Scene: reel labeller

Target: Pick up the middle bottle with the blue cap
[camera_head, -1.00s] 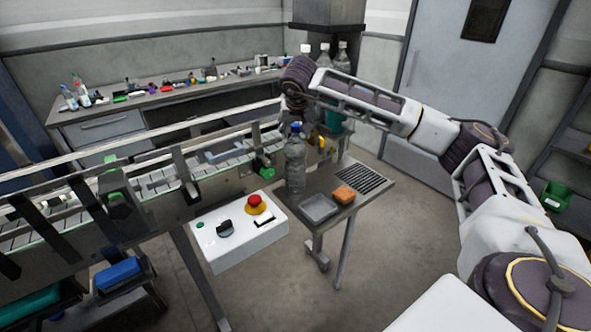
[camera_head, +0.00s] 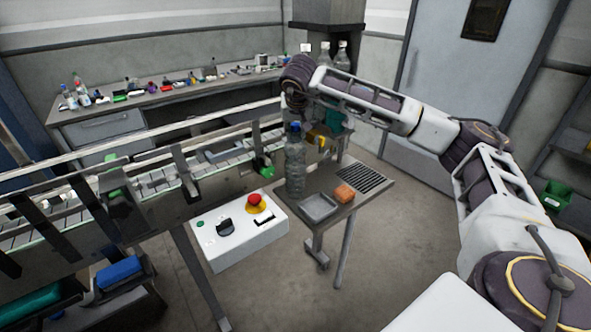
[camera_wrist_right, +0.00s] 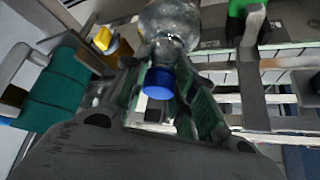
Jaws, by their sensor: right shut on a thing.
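Whether the base touches the surface below is unclear. My left gripper is not in view.
The conveyor (camera_head: 225,165) runs off to the left. A control box (camera_head: 240,238) with a red button stands in front. A grey tray (camera_head: 318,207) and orange block (camera_head: 344,193) are close on the right. Clear bottles (camera_head: 343,56) stand behind my arm. A cluttered bench (camera_head: 160,102) is at the back.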

